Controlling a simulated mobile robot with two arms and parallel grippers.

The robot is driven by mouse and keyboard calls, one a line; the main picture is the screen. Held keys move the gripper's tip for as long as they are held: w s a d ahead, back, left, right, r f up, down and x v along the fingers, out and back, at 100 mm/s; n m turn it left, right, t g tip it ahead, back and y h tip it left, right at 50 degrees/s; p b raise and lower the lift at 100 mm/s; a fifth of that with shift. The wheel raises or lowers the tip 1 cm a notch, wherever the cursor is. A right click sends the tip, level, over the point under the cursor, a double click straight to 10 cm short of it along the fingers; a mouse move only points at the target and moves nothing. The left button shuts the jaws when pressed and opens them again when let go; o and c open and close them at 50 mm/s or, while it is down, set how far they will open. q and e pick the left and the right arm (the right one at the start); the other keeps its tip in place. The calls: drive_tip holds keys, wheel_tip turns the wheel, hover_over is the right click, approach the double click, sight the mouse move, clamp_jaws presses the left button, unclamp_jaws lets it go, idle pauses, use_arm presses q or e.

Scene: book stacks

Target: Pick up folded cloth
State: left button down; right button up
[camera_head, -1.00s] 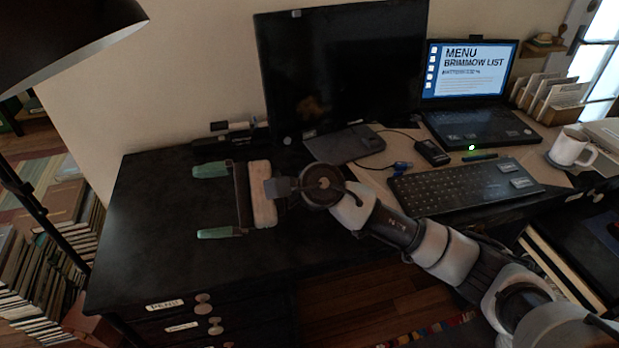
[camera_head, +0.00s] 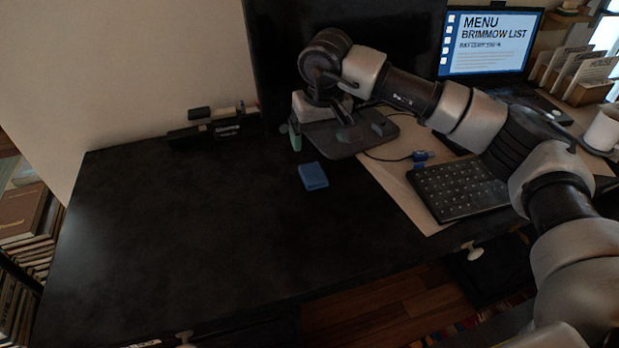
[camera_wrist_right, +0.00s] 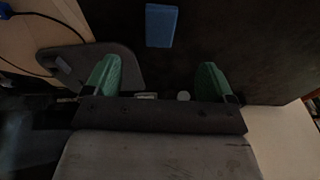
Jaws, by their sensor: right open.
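A small blue folded cloth (camera_head: 313,176) lies on the black desk top, in front of the monitor's base. It also shows at the top middle of the right wrist view (camera_wrist_right: 160,26). My right gripper (camera_head: 320,138), with green fingers, points down behind the cloth, near the monitor's base. In the right wrist view its two fingers (camera_wrist_right: 158,75) stand wide apart with nothing between them. The cloth lies beyond the fingertips, apart from them. My left gripper is not in view.
The dark monitor (camera_head: 350,40) and its grey base (camera_head: 375,135) are close to the right gripper. A keyboard (camera_head: 458,188), laptop (camera_head: 488,45) and white mug (camera_head: 603,130) stand at the right. A pen holder (camera_head: 215,130) is at the back left.

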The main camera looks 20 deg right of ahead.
drive_tip(key=f, duration=0.2)
hover_over(313, 172)
drive_tip(key=s, duration=0.2)
drive_tip(key=f, duration=0.4)
drive_tip(key=shift+w+d+f+b, duration=0.1)
drive_tip(key=shift+w+f+b, duration=0.15)
drive_tip(key=shift+f+b, duration=0.1)
drive_tip(key=f, duration=0.2)
drive_tip(key=w+f, duration=0.1)
drive_tip(key=f, duration=0.1)
drive_tip(key=shift+f, duration=0.3)
drive_tip(key=shift+w+f, duration=0.1)
drive_tip(key=shift+f, duration=0.15)
drive_tip(key=c, duration=0.9)
drive_tip(key=shift+c, duration=0.5)
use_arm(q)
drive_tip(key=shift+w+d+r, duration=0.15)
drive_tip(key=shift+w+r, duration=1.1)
use_arm(e)
drive_tip(key=shift+r, duration=0.15)
